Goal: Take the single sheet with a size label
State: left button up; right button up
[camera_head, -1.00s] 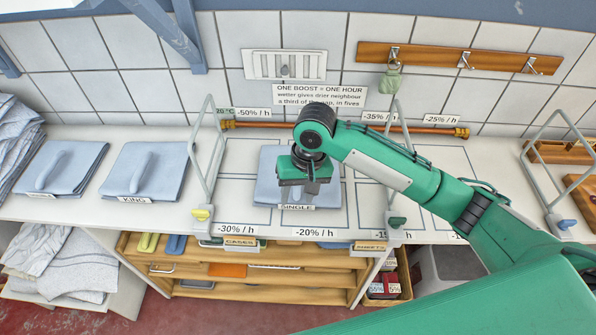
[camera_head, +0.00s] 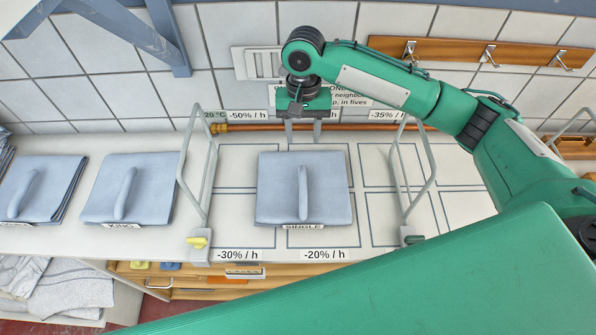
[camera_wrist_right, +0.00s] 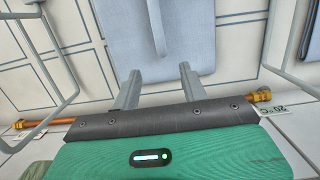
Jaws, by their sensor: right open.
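The single sheet (camera_head: 275,190) is a folded light-blue stack with a raised handle-like roll (camera_head: 303,190) on top. It lies flat on the white counter, with a size label reading SINGLE (camera_head: 303,226) at its front edge. My right gripper (camera_head: 303,132) is open and empty. In the head view it shows beyond the sheet's back edge, in front of the copper pipe and wall. My left gripper is not in view.
A similar stack labelled KING (camera_head: 105,190) and another blue stack (camera_head: 28,190) lie at the left. Grey wire frames stand left (camera_head: 207,170) and right (camera_head: 393,165) of the single sheet. A copper pipe (camera_head: 245,128) runs along the back. Outlined counter cells at the right are bare.

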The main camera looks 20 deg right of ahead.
jog(key=p, duration=0.1)
send_over(302, 176)
jog(key=f, duration=0.4)
jog(key=w+f, duration=0.1)
jog(key=f, duration=0.2)
jog(key=shift+d, duration=0.3)
jog(key=shift+f, duration=0.25)
jog(key=shift+s+a+f+p, duration=0.1)
jog(key=shift+s+f+p, duration=0.1)
jog(key=shift+f+p, duration=0.45)
jog(key=shift+s+a+f+p, duration=0.1)
jog(key=shift+s+f+p, duration=0.1)
jog(key=shift+f+p, duration=0.35)
notch_tip(302, 176, down, 2)
jog(key=shift+s+f, duration=0.1)
jog(key=shift+f, duration=0.3)
jog(key=c, duration=0.9)
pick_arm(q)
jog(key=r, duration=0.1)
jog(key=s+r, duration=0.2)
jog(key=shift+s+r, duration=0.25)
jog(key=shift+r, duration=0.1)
pick_arm(e)
grip_shut()
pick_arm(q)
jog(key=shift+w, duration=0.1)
